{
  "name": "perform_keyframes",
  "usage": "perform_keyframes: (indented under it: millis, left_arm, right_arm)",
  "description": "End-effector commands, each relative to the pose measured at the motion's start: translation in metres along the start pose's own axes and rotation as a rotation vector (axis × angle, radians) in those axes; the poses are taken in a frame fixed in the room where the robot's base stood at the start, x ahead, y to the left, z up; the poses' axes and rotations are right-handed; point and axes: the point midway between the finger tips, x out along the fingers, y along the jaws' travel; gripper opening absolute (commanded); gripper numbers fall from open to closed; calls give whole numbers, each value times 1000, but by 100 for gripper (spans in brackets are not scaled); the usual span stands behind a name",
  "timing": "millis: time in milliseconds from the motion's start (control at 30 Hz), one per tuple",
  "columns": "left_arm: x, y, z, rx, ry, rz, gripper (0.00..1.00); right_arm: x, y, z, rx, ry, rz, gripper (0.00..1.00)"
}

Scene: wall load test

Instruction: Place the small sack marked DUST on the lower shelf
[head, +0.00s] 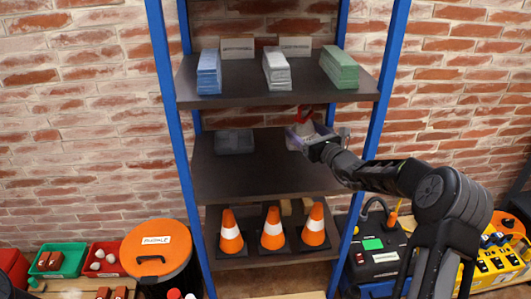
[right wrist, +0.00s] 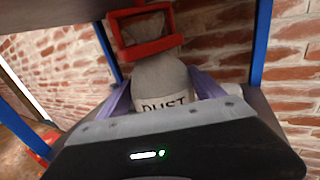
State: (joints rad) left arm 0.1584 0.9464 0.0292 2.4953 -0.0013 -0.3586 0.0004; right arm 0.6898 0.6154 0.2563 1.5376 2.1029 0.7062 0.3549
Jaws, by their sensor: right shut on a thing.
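The small grey sack (head: 305,130) has a red frame-like handle at its top, and its DUST label shows in the right wrist view (right wrist: 163,82). My right gripper (head: 303,140) is shut on the sack, with its purple fingers on either side. It holds the sack at the right part of the middle shelf (head: 265,178); whether the sack's base touches the board is hidden. The lower shelf (head: 285,262) of the blue-posted rack bears several things. My left gripper is not in view.
Three orange cones (head: 272,229) stand on the lower shelf, with tan blocks behind. A dark grey block (head: 234,141) lies at the middle shelf's left; its centre is bare. Blue, white and green stacks (head: 339,67) fill the upper shelf. An orange-lidded bin (head: 156,249) stands left of the rack.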

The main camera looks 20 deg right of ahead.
Motion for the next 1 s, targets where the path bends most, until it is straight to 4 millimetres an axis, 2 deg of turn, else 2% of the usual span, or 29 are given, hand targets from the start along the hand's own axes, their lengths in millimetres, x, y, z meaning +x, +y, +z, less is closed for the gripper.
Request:
perform_keyframes:
  millis: [367, 700, 800, 1000]
  left_arm:
    - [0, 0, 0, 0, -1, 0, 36]
    - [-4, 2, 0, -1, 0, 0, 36]
    - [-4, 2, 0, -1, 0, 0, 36]
    - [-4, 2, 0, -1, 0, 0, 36]
  right_arm:
    - [0, 0, -2, 1, -2, 0, 14]
    - [1, 0, -53, 2, -2, 0, 14]
    - [1, 0, -60, 0, -4, 0, 14]
    - [1, 0, -61, -1, -4, 0, 14]
